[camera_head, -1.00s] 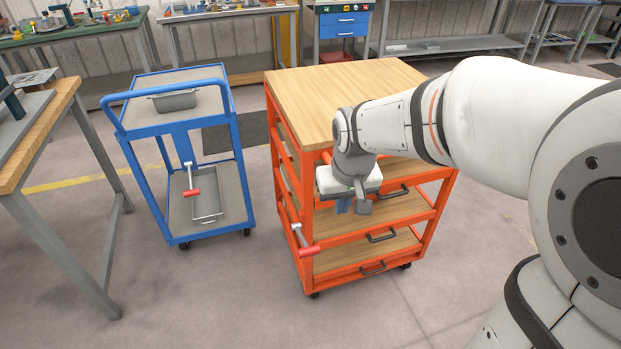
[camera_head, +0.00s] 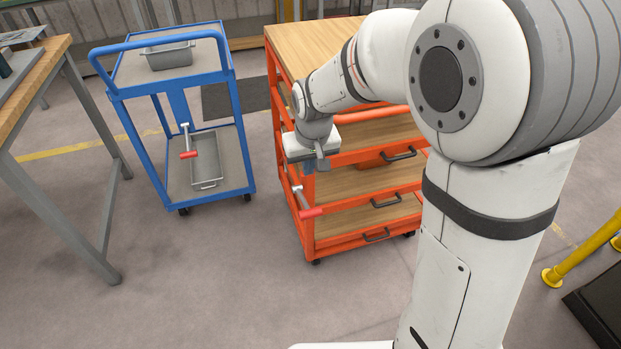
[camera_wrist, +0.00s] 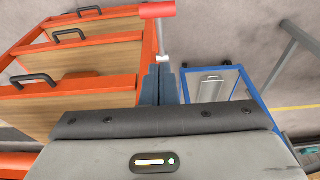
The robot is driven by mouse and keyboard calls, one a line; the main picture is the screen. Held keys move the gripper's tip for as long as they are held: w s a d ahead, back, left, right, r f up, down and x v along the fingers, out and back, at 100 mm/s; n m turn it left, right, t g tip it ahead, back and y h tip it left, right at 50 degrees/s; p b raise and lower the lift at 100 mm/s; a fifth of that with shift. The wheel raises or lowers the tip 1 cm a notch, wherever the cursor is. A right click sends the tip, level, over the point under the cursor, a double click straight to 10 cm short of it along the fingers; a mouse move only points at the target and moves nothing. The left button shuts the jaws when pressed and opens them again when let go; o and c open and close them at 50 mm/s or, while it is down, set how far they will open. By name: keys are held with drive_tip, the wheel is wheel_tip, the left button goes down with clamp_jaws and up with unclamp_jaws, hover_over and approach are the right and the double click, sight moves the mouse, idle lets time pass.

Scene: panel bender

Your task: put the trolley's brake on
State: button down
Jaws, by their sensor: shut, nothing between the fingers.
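The orange trolley (camera_head: 341,239) has wooden shelves or drawers, a wooden top and castors. A lever with a red grip (camera_head: 311,212) and pale shaft (camera_head: 299,194) sticks out at its front left corner, sloping down. My gripper (camera_head: 312,166) is shut and empty, above the lever and apart from it. In the wrist view, the shut fingers (camera_wrist: 168,86) point toward the lever, whose red grip (camera_wrist: 157,10) lies beyond them. The blue trolley (camera_head: 166,87), to the left, has a similar lever with a red grip (camera_head: 188,155). It hangs down.
Grey trays lie on the blue trolley's upper (camera_head: 168,57) and lower (camera_head: 205,162) shelves. A wood-topped bench (camera_head: 38,75) stands at the left. Open floor lies in front of both trolleys. A yellow rail (camera_head: 585,249) stands at the right.

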drive_tip(key=b, duration=0.2)
hover_over(308, 209)
drive_tip(key=w, duration=0.1)
drive_tip(key=x, duration=0.3)
drive_tip(key=s+x, duration=0.1)
drive_tip(key=x, duration=0.5)
drive_tip(key=shift+s+d+f, duration=0.15)
drive_tip(key=shift+d, duration=0.05)
drive_tip(key=shift+s+d+f, duration=0.2)
drive_tip(key=shift+s+f, duration=0.55)
drive_tip(key=shift+f, duration=0.15)
drive_tip(key=shift+s+d+f+b, duration=0.1)
drive_tip(key=shift+s+f+b, duration=0.15)
drive_tip(key=shift+f+b, duration=0.15)
drive_tip(key=shift+f, duration=0.1)
